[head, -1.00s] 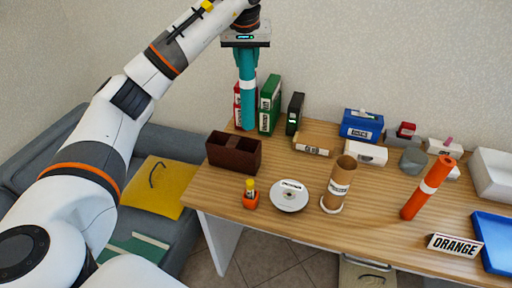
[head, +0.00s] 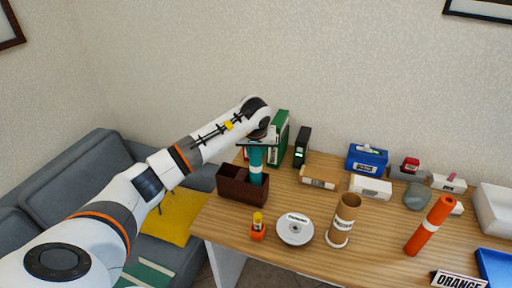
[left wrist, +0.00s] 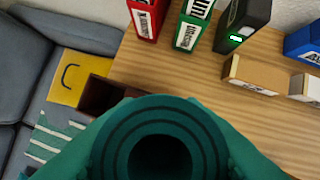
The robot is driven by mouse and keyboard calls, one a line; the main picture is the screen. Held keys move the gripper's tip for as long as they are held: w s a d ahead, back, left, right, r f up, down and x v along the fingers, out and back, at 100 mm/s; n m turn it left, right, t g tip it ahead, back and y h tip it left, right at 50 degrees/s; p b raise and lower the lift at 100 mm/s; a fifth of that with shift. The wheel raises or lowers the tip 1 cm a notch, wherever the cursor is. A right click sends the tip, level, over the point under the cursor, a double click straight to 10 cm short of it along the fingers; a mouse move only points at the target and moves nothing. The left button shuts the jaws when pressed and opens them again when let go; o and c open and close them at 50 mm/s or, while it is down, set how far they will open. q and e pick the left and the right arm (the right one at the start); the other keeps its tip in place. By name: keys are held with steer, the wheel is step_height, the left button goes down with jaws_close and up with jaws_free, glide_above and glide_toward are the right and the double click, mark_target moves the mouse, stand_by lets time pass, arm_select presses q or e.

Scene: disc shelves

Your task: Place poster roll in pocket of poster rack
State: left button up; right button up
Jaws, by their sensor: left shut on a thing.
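My left gripper (head: 260,146) is shut on a teal poster roll (head: 257,163) with a white band. The roll is nearly upright at the right pocket of the dark brown poster rack (head: 232,189). Its lower end is hidden behind the rack's front wall, so it appears inside that pocket; how deep I cannot tell. The left pocket looks empty. In the left wrist view the roll's round hollow top (left wrist: 160,135) fills the bottom, and part of the rack (left wrist: 98,95) shows beyond it. My right gripper is not in view.
Bare wood (head: 310,203) lies between.

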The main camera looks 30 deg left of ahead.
arm_select(q)
steer(key=shift+f, duration=0.15)
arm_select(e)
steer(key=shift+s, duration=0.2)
arm_select(q)
steer(key=shift+f, duration=0.2)
steer(key=o, duration=1.2)
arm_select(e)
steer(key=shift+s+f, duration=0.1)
arm_select(q)
steer(key=shift+o, duration=0.2)
steer(key=shift+r, duration=0.25)
steer(key=b+v, duration=0.2)
steer(key=v, duration=1)
steer(key=shift+b, duration=0.35)
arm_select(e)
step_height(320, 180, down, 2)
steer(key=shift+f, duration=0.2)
